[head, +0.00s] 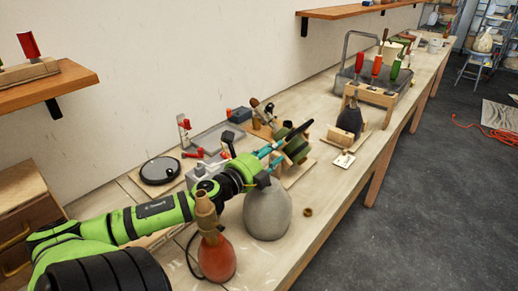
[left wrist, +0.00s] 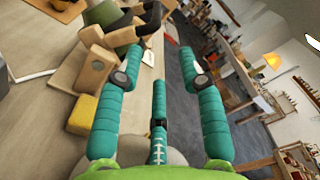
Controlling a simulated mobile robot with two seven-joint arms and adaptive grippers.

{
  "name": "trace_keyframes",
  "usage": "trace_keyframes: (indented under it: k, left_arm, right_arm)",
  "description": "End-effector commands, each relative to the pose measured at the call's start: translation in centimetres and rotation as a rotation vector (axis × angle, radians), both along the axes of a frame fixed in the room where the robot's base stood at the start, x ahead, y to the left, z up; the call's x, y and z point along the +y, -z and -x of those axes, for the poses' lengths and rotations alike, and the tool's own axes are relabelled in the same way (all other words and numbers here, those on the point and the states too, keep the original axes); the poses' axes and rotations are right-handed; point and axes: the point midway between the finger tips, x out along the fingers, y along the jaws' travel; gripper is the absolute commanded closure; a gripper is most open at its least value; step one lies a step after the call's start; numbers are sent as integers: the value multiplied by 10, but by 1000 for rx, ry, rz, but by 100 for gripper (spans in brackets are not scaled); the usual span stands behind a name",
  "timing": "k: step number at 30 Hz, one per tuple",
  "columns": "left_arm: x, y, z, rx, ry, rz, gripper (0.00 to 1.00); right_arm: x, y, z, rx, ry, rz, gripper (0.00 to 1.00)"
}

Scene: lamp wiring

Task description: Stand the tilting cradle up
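What looks like the tilting cradle, a wooden frame with dark green rounded parts (head: 297,150), stands on the workbench near the middle of the head view and looks tilted. In the left wrist view its wooden pieces (left wrist: 97,66) and green part (left wrist: 122,36) are at upper left, beside the left finger. My left gripper (head: 277,152) reaches to it from the left, its teal fingers overlapping its near side. In the left wrist view the gripper's fingers (left wrist: 160,62) are spread, with nothing seen between them. Contact with the cradle cannot be told. My right gripper is not in view.
A grey rounded vase (head: 267,213) and a red bulb-shaped bottle (head: 215,260) stand close under my left arm. A black round disc (head: 160,170) lies at the left. A wooden rack of screwdrivers (head: 370,95) stands farther along the workbench (head: 335,205).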

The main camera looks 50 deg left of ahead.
Motion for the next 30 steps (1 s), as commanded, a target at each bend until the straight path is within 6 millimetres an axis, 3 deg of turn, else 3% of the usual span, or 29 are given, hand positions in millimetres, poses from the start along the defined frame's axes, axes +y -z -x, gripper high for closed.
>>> trace_keyframes:
  k: [18,30]
  left_arm:
    - [-4,-1,43,1,-3,1,61]
    - [-5,-1,49,-2,-2,-3,61]
  right_arm:
    - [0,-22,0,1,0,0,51]
    - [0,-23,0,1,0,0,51]
